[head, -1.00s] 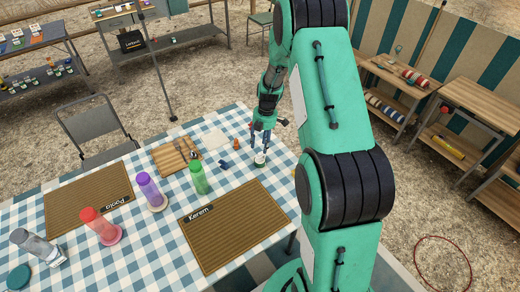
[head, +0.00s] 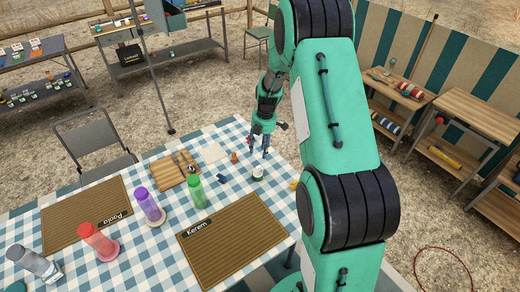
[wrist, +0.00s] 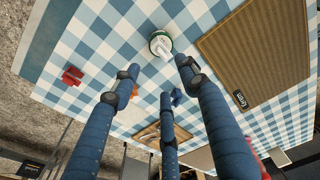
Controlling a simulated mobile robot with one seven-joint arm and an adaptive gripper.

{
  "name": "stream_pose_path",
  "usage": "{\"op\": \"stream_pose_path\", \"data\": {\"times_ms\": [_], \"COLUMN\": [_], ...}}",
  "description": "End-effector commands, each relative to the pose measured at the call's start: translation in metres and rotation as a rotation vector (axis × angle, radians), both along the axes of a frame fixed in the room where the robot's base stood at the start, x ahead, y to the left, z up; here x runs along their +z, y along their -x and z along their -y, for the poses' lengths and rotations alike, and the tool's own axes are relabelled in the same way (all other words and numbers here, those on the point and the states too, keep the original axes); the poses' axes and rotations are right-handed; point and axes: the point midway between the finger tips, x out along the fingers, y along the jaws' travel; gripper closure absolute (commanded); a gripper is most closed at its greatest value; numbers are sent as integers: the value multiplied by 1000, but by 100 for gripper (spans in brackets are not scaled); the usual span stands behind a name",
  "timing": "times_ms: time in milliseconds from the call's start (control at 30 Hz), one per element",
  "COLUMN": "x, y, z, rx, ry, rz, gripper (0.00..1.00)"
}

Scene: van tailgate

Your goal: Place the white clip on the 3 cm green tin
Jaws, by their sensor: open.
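The small green tin (head: 257,176) stands upright on the checked tablecloth, near the table's right end. In the wrist view its green rim (wrist: 152,48) shows near the top. The white clip (wrist: 164,49) is on top of the tin, reaching towards its rim; it is a small white spot in the head view (head: 258,170). My gripper (head: 262,154) is above the tin and apart from it. Its three blue fingers (wrist: 160,82) are spread, with nothing between them. Whether the clip grips the rim or only rests on top, I cannot tell.
A blue clip-like piece (head: 222,179) and an orange piece (head: 234,157) lie left of the tin. A red piece (wrist: 72,76) lies apart in the wrist view. The mat marked Kerem (head: 235,240), a green bottle (head: 195,191) and a cutting board (head: 175,171) are nearby.

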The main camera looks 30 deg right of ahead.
Motion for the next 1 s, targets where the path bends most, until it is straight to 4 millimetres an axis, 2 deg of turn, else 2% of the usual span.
{"op": "stream_pose_path", "data": {"times_ms": [200, 367, 467, 667, 800, 1000], "x": [4, 23, 46, 108, 154, 212], "y": [0, 1, 3, 14, 29, 58], "z": [-2, -11, -21, -53, -79, -116], "rx": [-6, -43, -90, -232, -350, -518], "ry": [2, 9, 16, 31, 38, 34], "rz": [1, 9, 17, 44, 68, 104], "gripper": [56, 56, 56, 56, 56, 56]}}
